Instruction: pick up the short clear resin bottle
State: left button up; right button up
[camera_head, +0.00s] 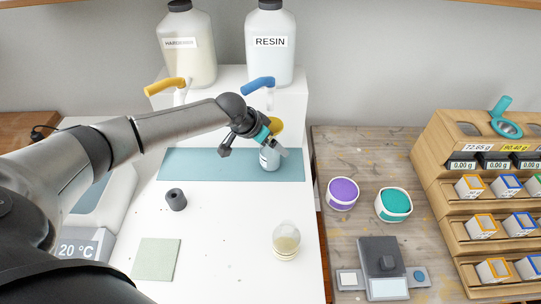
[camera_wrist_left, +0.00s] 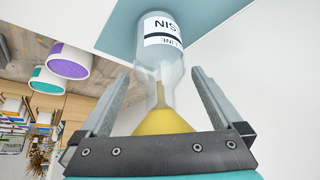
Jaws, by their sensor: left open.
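The short clear resin bottle (camera_head: 268,162) stands on the teal mat (camera_head: 200,165), with a white label on its body. In the left wrist view the same bottle (camera_wrist_left: 163,68) shows part of its label upside down. A yellow funnel (camera_wrist_left: 160,122) sits in its neck; its rim (camera_head: 277,125) shows behind my gripper in the head view. My left gripper (camera_head: 270,143) is open at the bottle's upper part. In the wrist view its fingers (camera_wrist_left: 160,78) lie on either side of the bottle and funnel, with visible gaps. My right gripper is not in view.
Two big dispensers, hardener (camera_head: 188,60) and resin (camera_head: 270,55), stand on a white block behind. A cup (camera_head: 286,242) and black cylinder (camera_head: 176,199) stand on the white table. Purple (camera_head: 342,194) and teal (camera_head: 393,204) tubs stand right. The white table's front middle is clear.

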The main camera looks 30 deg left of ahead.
pick_arm(q)
grip_shut()
dwell(0.9)
